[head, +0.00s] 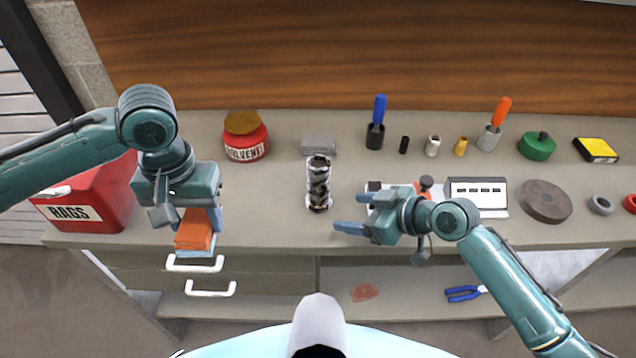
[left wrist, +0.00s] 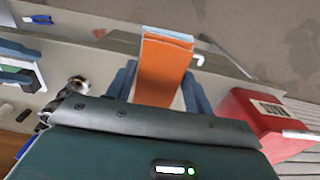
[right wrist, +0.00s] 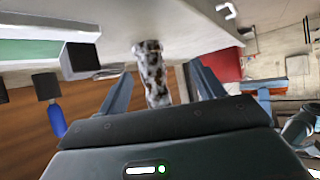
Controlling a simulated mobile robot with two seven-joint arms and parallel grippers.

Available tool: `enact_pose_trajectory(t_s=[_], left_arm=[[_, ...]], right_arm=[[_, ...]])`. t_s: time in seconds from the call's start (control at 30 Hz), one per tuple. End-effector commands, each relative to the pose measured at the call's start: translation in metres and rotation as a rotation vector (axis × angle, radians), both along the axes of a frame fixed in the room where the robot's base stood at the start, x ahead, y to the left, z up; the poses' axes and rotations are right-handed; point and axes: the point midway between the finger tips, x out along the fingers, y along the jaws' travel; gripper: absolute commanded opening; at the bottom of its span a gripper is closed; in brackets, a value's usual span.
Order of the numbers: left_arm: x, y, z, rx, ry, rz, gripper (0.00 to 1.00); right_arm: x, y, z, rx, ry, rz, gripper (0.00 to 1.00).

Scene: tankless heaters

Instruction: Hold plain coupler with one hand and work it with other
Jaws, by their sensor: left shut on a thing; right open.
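A shiny, mottled silver-and-dark cylinder (head: 318,186) stands upright on the bench; I cannot tell for sure whether it is the plain coupler. My right gripper (head: 357,213) is open and empty to its right, with its fingers pointing toward it. In the right wrist view the cylinder (right wrist: 152,75) shows beyond and between the spread fingers (right wrist: 160,88). My left gripper (head: 192,212) is shut on an orange folded piece (head: 194,232) with a light blue edge, near the bench's front edge. The orange piece (left wrist: 163,72) sits between the fingers in the left wrist view.
A red rags bin (head: 95,200) stands at the left, and a red solvent jar (head: 246,138) behind. A grey block (head: 320,146) lies behind the cylinder. Brushes, small cylinders, a green can (head: 537,146) and a brown disc (head: 546,200) stand to the right. The bench's front centre is clear.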

Motion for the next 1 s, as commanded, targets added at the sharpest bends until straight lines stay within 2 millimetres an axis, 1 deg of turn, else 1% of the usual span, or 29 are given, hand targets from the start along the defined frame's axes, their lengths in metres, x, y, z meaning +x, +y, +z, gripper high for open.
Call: enact_pose_trajectory(t_s=[0.03, 0.1, 0.17, 0.27, 0.47, 0.8, 1.0], left_arm=[[0.0, 0.0, 0.0, 0.0, -0.001, 0.0, 0.34], [0.0, 0.0, 0.0, 0.0, -0.001, 0.0, 0.34], [0.0, 0.0, 0.0, 0.0, -0.001, 0.0, 0.34], [0.0, 0.0, -0.002, 0.0, -0.001, 0.0, 0.34], [0.0, 0.0, -0.014, 0.0, -0.001, 0.0, 0.34], [0.0, 0.0, -0.042, 0.0, -0.001, 0.0, 0.34], [0.0, 0.0, -0.052, 0.0, -0.001, 0.0, 0.34]], right_arm=[[0.01, -0.003, 0.005, 0.008, -0.018, 0.002, 0.67], [0.019, -0.004, 0.01, 0.02, -0.035, 0.005, 0.67], [0.024, -0.005, 0.013, 0.027, -0.045, 0.006, 0.67], [0.029, -0.002, 0.011, 0.032, -0.05, 0.006, 0.67], [0.039, 0.014, 0.0, 0.036, -0.05, 0.007, 0.67], [0.064, 0.049, -0.026, 0.034, -0.05, 0.005, 0.67], [0.073, 0.063, -0.033, 0.034, -0.05, 0.006, 0.67]])
